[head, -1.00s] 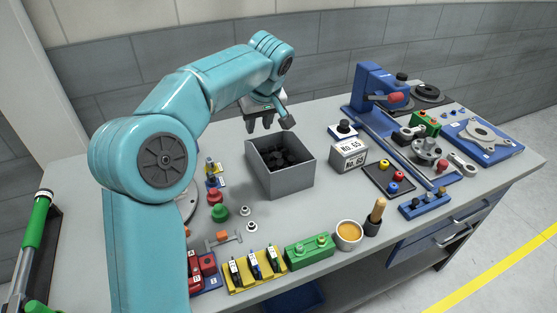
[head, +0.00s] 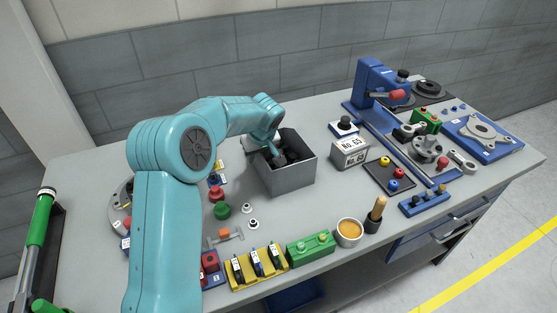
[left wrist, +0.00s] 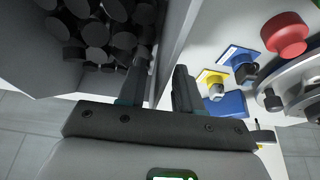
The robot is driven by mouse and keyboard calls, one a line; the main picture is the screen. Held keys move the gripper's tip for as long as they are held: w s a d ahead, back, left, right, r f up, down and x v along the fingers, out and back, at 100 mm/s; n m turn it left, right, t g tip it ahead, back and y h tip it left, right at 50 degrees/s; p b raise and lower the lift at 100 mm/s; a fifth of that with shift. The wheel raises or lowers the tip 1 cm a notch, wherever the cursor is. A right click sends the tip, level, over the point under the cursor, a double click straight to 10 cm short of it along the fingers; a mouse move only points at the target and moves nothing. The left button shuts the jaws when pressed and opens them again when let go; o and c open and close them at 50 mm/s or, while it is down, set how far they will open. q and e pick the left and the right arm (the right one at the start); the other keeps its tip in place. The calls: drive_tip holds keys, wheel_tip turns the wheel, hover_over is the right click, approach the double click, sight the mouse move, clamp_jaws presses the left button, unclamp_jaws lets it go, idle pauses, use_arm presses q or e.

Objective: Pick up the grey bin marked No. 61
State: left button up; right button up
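The grey bin (head: 289,178) stands on the bench, with several dark round pieces inside; no No. 61 marking shows on its visible sides. My left gripper (head: 278,157) reaches down at the bin's left rim in the head view, its fingertips partly hidden. In the left wrist view, my left gripper (left wrist: 160,82) has one finger inside the bin and the other outside, with the bin's wall (left wrist: 176,45) between them. A small gap seems to show beside the outer finger. My right gripper is in neither view.
A grey block marked No. 65 (head: 350,154) stands close to the bin's right. Red (head: 216,193) and green (head: 222,211) knobs stand to its left. A cup (head: 348,233) and a green block (head: 311,248) are in front. The bench behind the bin is clear.

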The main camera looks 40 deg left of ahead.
use_arm(q)
drive_tip(key=shift+w+a+f, duration=0.15)
drive_tip(key=shift+w+f, duration=0.1)
drive_tip(key=shift+f, duration=0.15)
drive_tip(key=shift+r, duration=0.1)
drive_tip(key=shift+s+r, duration=0.1)
drive_tip(key=shift+s, duration=0.1)
drive_tip(key=c, duration=0.3)
clamp_jaws()
drive_tip(key=shift+w, duration=0.1)
drive_tip(key=shift+f, duration=0.2)
drive_tip(key=shift+r, duration=0.1)
